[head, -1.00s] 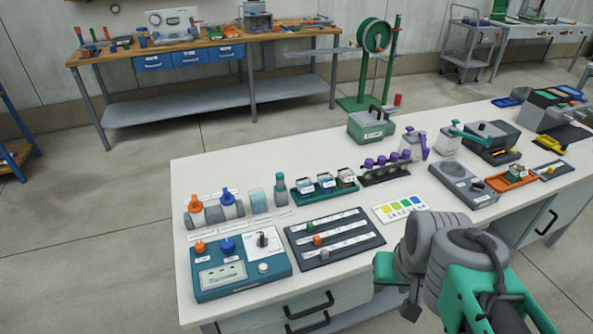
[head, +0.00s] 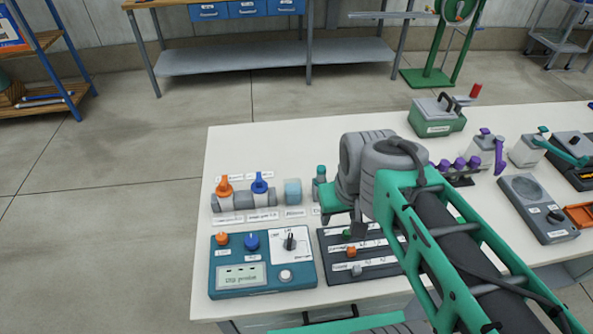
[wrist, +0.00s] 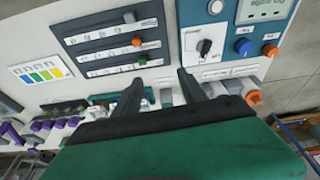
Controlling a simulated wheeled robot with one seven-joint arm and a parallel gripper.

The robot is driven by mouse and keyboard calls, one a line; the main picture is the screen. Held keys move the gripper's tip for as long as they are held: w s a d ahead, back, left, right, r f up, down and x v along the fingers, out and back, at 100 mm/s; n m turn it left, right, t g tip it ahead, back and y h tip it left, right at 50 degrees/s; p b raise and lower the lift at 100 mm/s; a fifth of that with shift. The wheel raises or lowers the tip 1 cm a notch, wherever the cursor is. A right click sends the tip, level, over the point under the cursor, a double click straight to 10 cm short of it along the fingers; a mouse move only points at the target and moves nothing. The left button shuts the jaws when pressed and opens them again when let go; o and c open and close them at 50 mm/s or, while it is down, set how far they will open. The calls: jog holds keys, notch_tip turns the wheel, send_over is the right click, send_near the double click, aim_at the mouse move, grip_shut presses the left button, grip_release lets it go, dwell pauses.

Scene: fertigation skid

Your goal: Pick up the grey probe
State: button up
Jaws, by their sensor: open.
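A small upright grey piece with a teal top (head: 320,180) stands in the row behind the panels, just left of my gripper in the head view. It may be the grey probe, but I cannot confirm this. In the wrist view a grey piece (wrist: 166,97) shows between my fingers, not gripped; its lower part is hidden. My gripper (wrist: 160,80) is open and empty above the row. In the head view my wrist and arm cover part of the row and the slider panel. The teal control box (head: 262,263) has a display reading "Dip probe".
An orange-handled valve (head: 224,187) and a blue-handled valve (head: 260,184) sit on a grey pipe, beside a clear beaker (head: 293,190). The dark slider panel (head: 335,275) lies in front. A green case (head: 437,117) stands behind. The bench's back left is clear.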

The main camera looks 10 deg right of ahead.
jog(key=w+r+n+g+p, duration=0.1)
jog(key=w+r+n+p, duration=0.2)
jog(key=w, duration=0.4)
jog(key=n+g+p, duration=0.2)
jog(key=n+p, duration=0.1)
jog(key=n, duration=0.2)
send_over(320, 167)
jog(key=shift+s+a+f, duration=0.1)
jog(key=shift+s+f, duration=0.1)
jog(key=shift+f, duration=0.45)
jog(key=shift+s+f, duration=0.2)
jog(key=shift+f, duration=0.4)
jog(key=f, duration=0.2)
jog(key=f+p, duration=0.1)
jog(key=f, duration=0.1)
jog(key=f+p, duration=0.1)
jog(key=f, duration=0.2)
jog(key=shift+w, duration=0.3)
jog(key=shift+f, duration=0.45)
jog(key=shift+c, duration=0.4)
grip_shut()
